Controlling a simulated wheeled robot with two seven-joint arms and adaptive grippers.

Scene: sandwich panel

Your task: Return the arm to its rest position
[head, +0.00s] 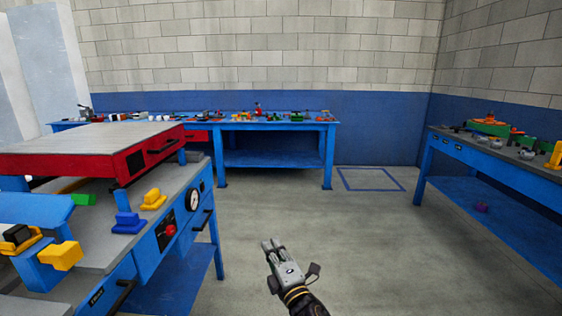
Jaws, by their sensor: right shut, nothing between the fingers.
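My right gripper (272,244) shows at the bottom middle in the head view. It is shut and holds nothing. It is in front of the open floor, to the right of the blue workbench with the gauge, and appears apart from everything. My right forearm comes in from the bottom edge. My left gripper is not in view.
The near workbench (130,262) at left has a red-framed press (150,158), yellow block (153,199), blue block (129,222) and gauge (194,199). A back bench (270,127) and right bench (500,160) hold small parts. The floor (350,240) between is clear.

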